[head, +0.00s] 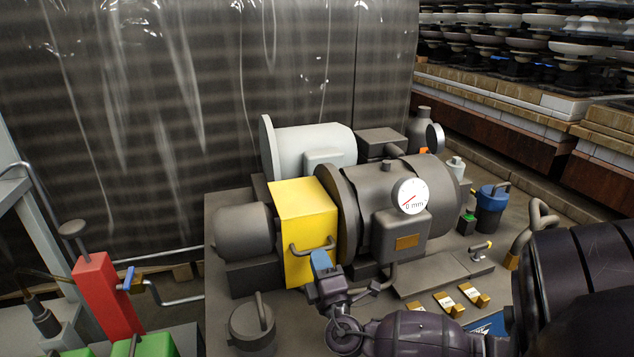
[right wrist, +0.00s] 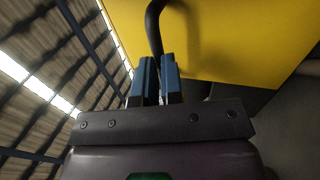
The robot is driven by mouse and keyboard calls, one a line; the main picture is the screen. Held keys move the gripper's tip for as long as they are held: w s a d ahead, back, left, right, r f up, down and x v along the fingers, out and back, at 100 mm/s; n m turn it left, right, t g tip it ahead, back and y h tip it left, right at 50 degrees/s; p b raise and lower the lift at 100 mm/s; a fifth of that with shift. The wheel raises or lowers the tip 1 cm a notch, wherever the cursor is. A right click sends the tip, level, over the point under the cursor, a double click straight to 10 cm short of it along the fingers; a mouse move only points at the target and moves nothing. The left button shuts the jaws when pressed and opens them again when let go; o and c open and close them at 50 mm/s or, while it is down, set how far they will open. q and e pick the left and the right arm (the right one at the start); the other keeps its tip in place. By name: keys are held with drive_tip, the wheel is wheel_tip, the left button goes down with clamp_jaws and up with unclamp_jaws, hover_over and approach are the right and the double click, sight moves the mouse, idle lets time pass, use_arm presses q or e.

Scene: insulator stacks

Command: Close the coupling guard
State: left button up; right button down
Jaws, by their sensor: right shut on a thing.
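The yellow coupling guard (head: 305,205) sits between a grey motor (head: 243,232) and a larger grey pump body (head: 385,205) in the head view. A dark curved handle (head: 300,249) stands out from its front face. My right gripper (head: 321,262) is at the right end of this handle. In the right wrist view, the blue fingertips of my right gripper (right wrist: 158,80) are shut on the dark handle (right wrist: 153,25), with the yellow guard face (right wrist: 230,40) right behind. The fingers hide part of the handle. My left gripper is not in view.
A dial gauge (head: 410,196) is on the pump body. Brass-tagged blocks (head: 472,291) lie at the right front, and a lidded grey pot (head: 253,325) stands at the front. A red post (head: 103,295) with a blue-handled valve is at the left. A plastic curtain (head: 200,110) hangs behind.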

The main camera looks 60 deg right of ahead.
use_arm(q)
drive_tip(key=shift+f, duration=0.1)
use_arm(e)
drive_tip(key=shift+w+d+f, duration=0.15)
drive_tip(key=shift+w+d, duration=0.25)
drive_tip(key=c, duration=1.2)
unclamp_jaws()
drive_tip(key=shift+w+d+f, duration=0.1)
drive_tip(key=shift+w+f, duration=0.1)
drive_tip(key=shift+w, duration=0.1)
drive_tip(key=shift+o, duration=0.2)
drive_tip(key=shift+w+d+f, duration=0.1)
drive_tip(key=shift+w+f, duration=0.05)
drive_tip(key=shift+f, duration=0.15)
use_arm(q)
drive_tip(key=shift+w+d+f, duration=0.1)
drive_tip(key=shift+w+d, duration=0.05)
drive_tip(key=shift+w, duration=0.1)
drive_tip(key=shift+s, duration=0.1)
use_arm(e)
drive_tip(key=shift+s+a+f, duration=0.2)
drive_tip(key=shift+s+f, duration=0.05)
drive_tip(key=shift+s, duration=0.1)
drive_tip(key=shift+s, duration=0.1)
